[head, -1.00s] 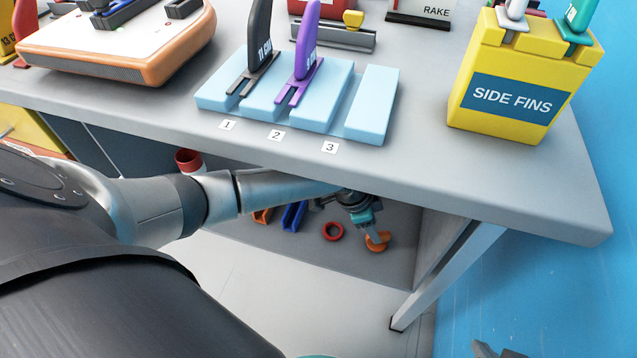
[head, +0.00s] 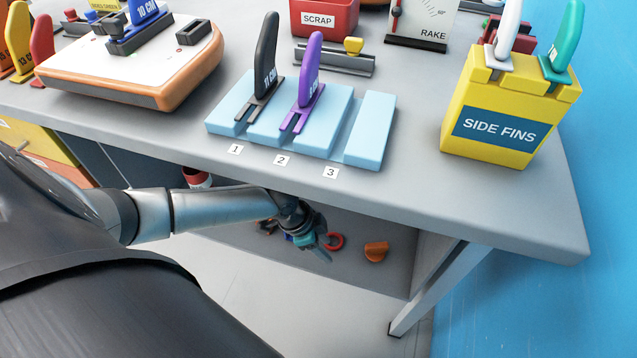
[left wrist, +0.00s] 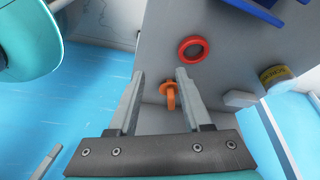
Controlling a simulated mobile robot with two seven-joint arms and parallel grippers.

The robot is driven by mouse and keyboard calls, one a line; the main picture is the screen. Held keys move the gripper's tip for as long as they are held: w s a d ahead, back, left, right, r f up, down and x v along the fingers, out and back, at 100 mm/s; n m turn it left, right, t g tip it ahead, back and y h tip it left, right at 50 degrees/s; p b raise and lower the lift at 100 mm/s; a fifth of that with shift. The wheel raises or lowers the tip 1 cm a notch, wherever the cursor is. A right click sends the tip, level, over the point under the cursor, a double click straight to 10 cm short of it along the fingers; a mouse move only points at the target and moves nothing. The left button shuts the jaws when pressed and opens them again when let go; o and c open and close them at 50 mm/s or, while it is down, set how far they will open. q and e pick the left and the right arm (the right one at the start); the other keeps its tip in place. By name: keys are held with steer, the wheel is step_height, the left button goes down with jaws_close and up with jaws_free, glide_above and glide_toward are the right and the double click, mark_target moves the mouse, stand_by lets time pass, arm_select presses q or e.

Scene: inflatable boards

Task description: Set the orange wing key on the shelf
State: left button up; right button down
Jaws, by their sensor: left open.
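The orange wing key (head: 376,251) rests on the grey shelf (head: 385,278) under the bench, right of my left gripper in the head view. My left gripper (head: 325,256) is below the bench edge, apart from the key. In the left wrist view, the open fingers (left wrist: 160,73) are empty. The key (left wrist: 171,92) shows beyond them, between the fingers and nearer the right one, on the shelf surface (left wrist: 232,75). My right gripper is out of view.
A red ring (head: 336,241) lies on the shelf near the key; a blue part (left wrist: 250,10) lies beyond it. The bench top (head: 480,205) overhangs the arm, and a metal leg (head: 435,290) stands at right. Light blue blocks (head: 370,130) and a yellow side-fins box (head: 490,150) stand above.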

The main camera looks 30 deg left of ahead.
arm_select(q)
steer(key=s+d+r+n, duration=0.15)
steer(key=s+d, duration=0.35)
steer(key=d, duration=0.5)
steer(key=s+a+r+n+t+y, duration=0.1)
steer(key=s+a+r+n+y, duration=0.1)
steer(key=s+a+n, duration=0.3)
steer(key=shift+s+r+n+y, duration=0.3)
steer(key=shift+n+y, duration=0.3)
steer(key=shift+n, duration=0.35)
steer(key=shift+d, duration=0.1)
